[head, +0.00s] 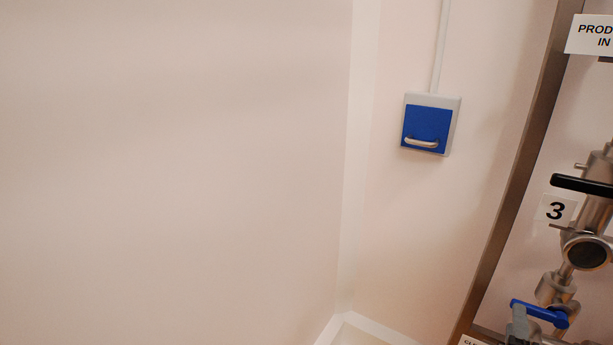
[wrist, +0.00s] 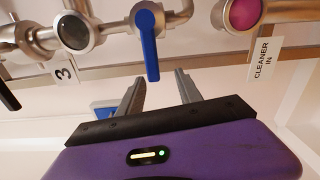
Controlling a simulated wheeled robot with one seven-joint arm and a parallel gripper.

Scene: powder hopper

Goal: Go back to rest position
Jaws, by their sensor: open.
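My gripper (wrist: 158,92) shows in the wrist view, with its purple body below and two grey fingers spread apart. Nothing is between the fingers. A blue valve handle (wrist: 147,45) on the steel piping lies just beyond the fingertips, apart from them as far as I can tell.
Steel piping with a black handle (head: 582,185), a "3" label (head: 556,210) and a "CLEANER IN" label (wrist: 262,62) fills the right side. A blue wall box (head: 427,126) with a metal handle hangs beside the steel frame (head: 520,180). The left wall is bare.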

